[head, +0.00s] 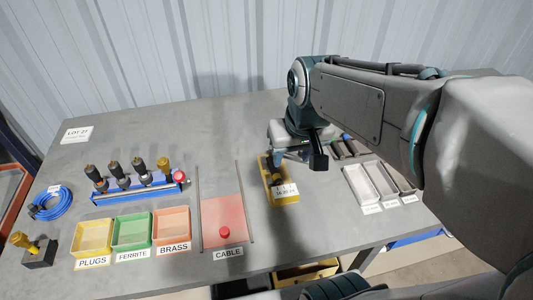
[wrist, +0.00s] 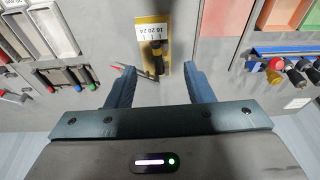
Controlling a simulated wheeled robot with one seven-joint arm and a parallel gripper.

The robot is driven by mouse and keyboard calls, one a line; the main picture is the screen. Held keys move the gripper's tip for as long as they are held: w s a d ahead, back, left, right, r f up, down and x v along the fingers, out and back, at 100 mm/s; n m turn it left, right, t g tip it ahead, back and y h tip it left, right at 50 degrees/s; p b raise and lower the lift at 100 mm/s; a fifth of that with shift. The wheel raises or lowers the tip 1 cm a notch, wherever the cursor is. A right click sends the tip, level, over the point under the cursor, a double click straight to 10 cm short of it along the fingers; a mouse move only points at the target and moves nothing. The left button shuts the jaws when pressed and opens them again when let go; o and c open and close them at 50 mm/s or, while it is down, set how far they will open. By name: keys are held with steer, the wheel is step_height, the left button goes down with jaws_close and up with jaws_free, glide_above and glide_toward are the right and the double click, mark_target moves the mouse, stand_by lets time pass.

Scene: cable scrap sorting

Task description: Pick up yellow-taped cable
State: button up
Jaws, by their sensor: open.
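My gripper (wrist: 160,84) is open, with its two blue-grey fingers apart and pointing down at the table. In the head view my gripper (head: 298,158) hangs above the table beside a yellow board (head: 267,178). In the wrist view a black and yellow piece (wrist: 157,62) lies on that board (wrist: 152,22), between the fingertips in the picture; contact is not visible. I cannot tell whether this is the yellow-taped cable. Dark pieces with red, green and blue ends (wrist: 72,78) lie left of the fingers; no yellow tape shows on them.
A blue rack (head: 139,190) holds several dark connectors, one yellow-topped. Yellow, green and orange bins (head: 131,232) and a red cable mat (head: 222,215) stand in front. Grey trays (head: 362,186) are at right. A blue cable coil (head: 52,204) lies far left. The back left table is mostly clear.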

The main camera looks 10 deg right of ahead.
steer(key=g+b, duration=0.1)
steer(key=b, duration=0.4)
glide_above(274, 168)
steer(key=s, duration=0.3)
step_height(274, 168, down, 7)
steer(key=w+f, duration=0.1)
steer(key=f, duration=0.8)
steer(key=w+f, duration=0.1)
steer(key=f, duration=0.3)
steer(key=shift+w+f+p, duration=0.3)
steer(key=shift+w+p, duration=0.05)
steer(key=shift+c, duration=0.4)
jaws_close()
